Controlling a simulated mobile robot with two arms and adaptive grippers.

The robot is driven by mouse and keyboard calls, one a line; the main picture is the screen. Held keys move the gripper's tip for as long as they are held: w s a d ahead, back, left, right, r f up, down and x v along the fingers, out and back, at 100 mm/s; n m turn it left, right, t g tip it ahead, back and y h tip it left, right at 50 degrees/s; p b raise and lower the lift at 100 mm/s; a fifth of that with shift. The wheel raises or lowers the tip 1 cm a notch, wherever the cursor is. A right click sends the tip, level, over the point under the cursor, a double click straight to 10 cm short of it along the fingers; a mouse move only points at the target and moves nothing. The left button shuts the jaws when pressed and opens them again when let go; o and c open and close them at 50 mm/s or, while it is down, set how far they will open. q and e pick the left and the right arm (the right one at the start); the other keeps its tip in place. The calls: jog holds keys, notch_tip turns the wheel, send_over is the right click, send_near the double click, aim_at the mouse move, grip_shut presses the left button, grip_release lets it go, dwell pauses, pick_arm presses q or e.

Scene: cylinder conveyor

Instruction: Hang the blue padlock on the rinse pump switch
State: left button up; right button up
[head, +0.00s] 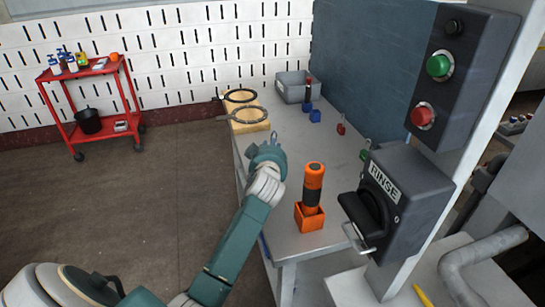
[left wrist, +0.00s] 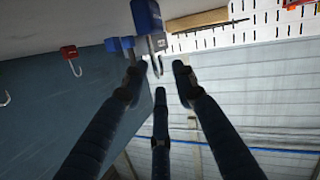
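The blue padlock (head: 315,116) stands on the grey table beyond my left gripper; in the left wrist view it appears upside down as a blue block (left wrist: 147,15) with its shackle toward my fingers. My left gripper (head: 272,142) is over the table's left side, short of the padlock. In the wrist view its three fingers (left wrist: 160,80) are spread, with nothing visibly held. The rinse pump switch (head: 405,190) is a dark box labelled RINSE on a post at right, with a black handle and a metal loop (head: 358,238) below. My right gripper is not in view.
An orange holder with an orange-black cylinder (head: 313,188) stands near the switch. A red padlock (head: 341,128), a green one (head: 364,155), a blue holder (head: 306,106) and a grey bin (head: 293,88) are on the table. Black rings lie on a wooden board (head: 250,126).

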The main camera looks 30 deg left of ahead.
pick_arm(q)
grip_shut()
jog(key=shift+r, duration=0.1)
notch_tip(320, 180, up, 20)
dwell(0.6)
